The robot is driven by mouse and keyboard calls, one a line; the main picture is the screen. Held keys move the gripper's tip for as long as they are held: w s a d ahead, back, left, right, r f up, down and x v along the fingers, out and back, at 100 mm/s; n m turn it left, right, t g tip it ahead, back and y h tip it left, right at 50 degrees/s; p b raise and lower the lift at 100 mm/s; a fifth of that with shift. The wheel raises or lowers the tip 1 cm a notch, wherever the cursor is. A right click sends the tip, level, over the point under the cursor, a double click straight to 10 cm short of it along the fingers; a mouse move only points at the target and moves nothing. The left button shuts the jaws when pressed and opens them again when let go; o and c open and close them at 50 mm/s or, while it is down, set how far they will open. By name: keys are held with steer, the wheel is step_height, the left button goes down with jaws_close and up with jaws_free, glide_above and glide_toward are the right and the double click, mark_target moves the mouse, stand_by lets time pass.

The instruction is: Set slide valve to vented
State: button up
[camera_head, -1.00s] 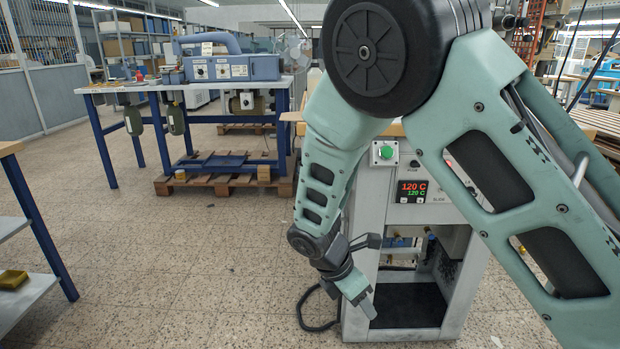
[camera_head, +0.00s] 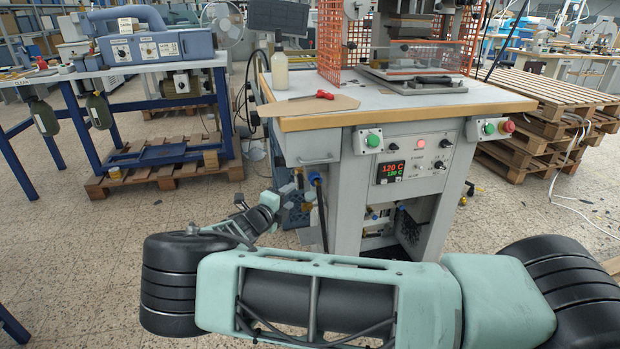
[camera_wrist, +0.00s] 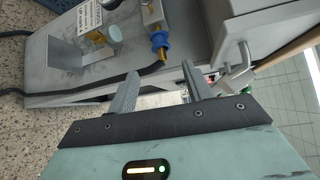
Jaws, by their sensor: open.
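A blue ring-like sleeve with brass ends, which looks like the slide valve (camera_wrist: 159,41), joins a black hose and a metal block on the machine's grey side panel in the wrist view. In the head view a small blue and brass fitting (camera_head: 316,179) shows at the cabinet's left side, partly crowded by my gripper. My gripper (camera_wrist: 158,78) is open and empty, its two grey fingers pointing toward the panel, with the valve beyond the gap between them. In the head view my gripper (camera_head: 292,188) is beside the cabinet's left side. The sleeve's setting is too small to read.
The stamping machine's cabinet (camera_head: 345,215) carries a wooden-edged worktop (camera_head: 410,112) above my gripper. Open floor lies left of the cabinet.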

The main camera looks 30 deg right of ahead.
mark_target(311, 181)
steer(key=x, duration=1.6)
steer(key=shift+s+f, duration=0.1)
steer(key=shift+s, duration=0.05)
